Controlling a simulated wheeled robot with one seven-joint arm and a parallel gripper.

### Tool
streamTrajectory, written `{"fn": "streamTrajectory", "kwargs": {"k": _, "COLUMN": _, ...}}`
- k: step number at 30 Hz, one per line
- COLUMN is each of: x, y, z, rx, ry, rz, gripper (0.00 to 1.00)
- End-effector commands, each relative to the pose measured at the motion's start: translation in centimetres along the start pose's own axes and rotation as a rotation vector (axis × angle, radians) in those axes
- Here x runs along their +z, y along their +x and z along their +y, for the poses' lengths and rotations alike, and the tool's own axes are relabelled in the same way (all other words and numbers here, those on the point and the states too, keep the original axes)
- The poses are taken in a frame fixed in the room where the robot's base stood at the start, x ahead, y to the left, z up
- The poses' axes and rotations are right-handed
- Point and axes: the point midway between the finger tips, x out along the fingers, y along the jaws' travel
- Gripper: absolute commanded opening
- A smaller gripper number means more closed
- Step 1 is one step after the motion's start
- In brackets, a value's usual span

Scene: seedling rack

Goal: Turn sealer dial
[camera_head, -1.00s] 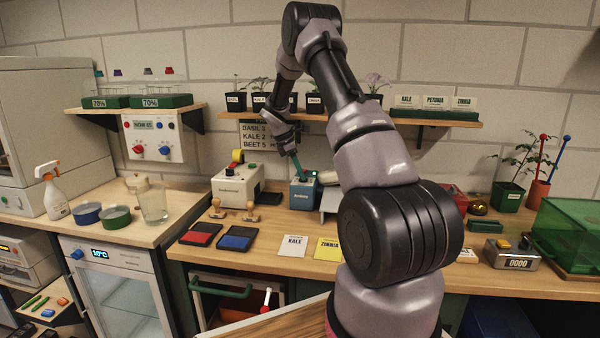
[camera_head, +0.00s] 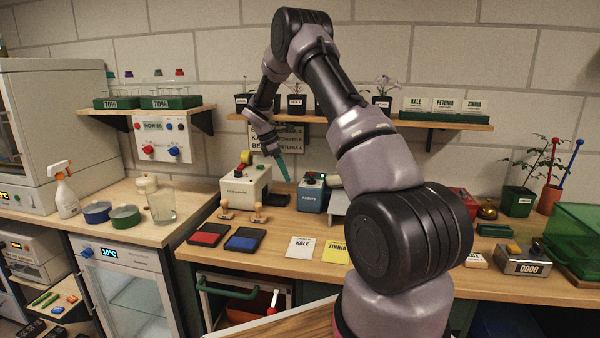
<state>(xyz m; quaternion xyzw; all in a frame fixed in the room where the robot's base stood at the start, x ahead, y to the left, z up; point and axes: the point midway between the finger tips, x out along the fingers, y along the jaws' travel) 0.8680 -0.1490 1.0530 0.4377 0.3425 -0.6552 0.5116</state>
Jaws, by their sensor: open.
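A small blue box (camera_head: 311,197) with a dark top stands on the wooden bench, in the middle of the picture. It looks like the sealer, but its label is too small to read. A dark round part (camera_head: 310,179) that may be its dial sits on top, with a small red spot beside it. My gripper (camera_head: 284,170) is open and empty, with its teal fingers pointing down. It hangs at the upper left of the blue box, between it and the cream machine, and appears apart from both.
The cream machine (camera_head: 243,190) with a yellow-and-red roll stands left of the blue box. Wooden stamps, a red ink pad (camera_head: 208,235) and a blue ink pad (camera_head: 245,239) lie in front. A shelf (camera_head: 455,121) with pots runs above. My arm hides part of the bench to the right.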

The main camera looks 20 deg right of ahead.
Motion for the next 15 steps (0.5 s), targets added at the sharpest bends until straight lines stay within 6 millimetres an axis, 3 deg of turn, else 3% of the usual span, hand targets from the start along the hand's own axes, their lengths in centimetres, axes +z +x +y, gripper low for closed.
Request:
{"fn": "streamTrajectory", "kwargs": {"k": 6, "x": -3.0, "y": -1.2, "z": 0.0, "rx": 0.001, "ry": 0.000, "rz": 0.000, "gripper": 0.72}}
{"fn": "streamTrajectory", "kwargs": {"k": 15, "x": -3.6, "y": -1.5, "z": 0.0, "rx": 0.000, "ry": 0.001, "rz": 0.000, "gripper": 0.72}}
